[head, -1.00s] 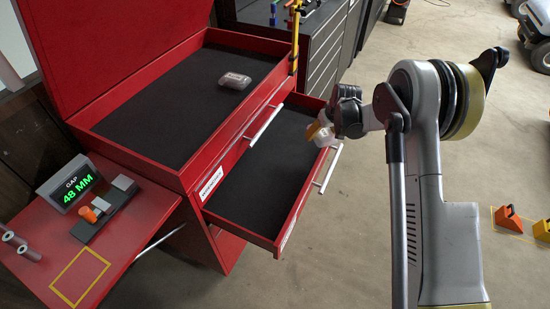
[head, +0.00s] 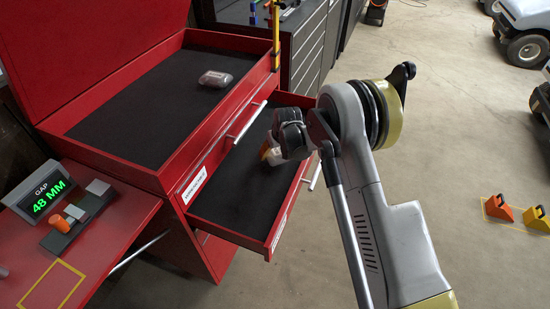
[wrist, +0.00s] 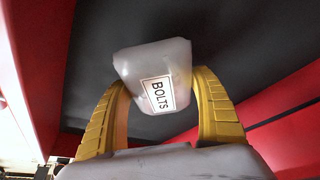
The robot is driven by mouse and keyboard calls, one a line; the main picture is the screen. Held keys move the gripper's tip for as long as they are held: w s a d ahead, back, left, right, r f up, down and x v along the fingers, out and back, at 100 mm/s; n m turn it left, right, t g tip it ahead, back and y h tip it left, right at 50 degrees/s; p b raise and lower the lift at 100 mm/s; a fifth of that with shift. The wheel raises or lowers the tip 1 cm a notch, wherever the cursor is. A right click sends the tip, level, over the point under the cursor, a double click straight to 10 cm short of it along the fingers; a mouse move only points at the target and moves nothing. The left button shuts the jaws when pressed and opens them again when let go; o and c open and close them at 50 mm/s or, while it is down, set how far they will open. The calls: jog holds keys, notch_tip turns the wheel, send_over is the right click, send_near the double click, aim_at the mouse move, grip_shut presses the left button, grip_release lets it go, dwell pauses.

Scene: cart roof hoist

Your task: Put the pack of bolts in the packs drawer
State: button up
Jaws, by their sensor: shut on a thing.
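The pack of bolts (wrist: 158,92) is a pale, cloudy pack with a white BOLTS label, seen in the wrist view. My gripper (wrist: 165,85) is shut on it, with a yellow finger on each side. In the head view my gripper (head: 271,153) is over the open drawer (head: 235,196), which has a red front and a dark lining. The pack (head: 277,158) shows there only in small part. I cannot tell whether it touches the drawer floor. A white label (head: 194,186) sits on the red cabinet at the drawer's left; its text is too small to read.
Another pack (head: 215,79) lies in the cabinet's dark-lined top tray (head: 150,110). At left, a side shelf (head: 105,215) holds a gap display (head: 46,194) reading 48 MM. The drawer's lined floor looks otherwise empty. Open floor lies to the right.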

jog(key=shift+f, duration=0.8)
jog(key=shift+f+b, duration=0.15)
jog(key=shift+b, duration=0.15)
jog(key=o, duration=1.2)
jog(key=shift+o, duration=0.2)
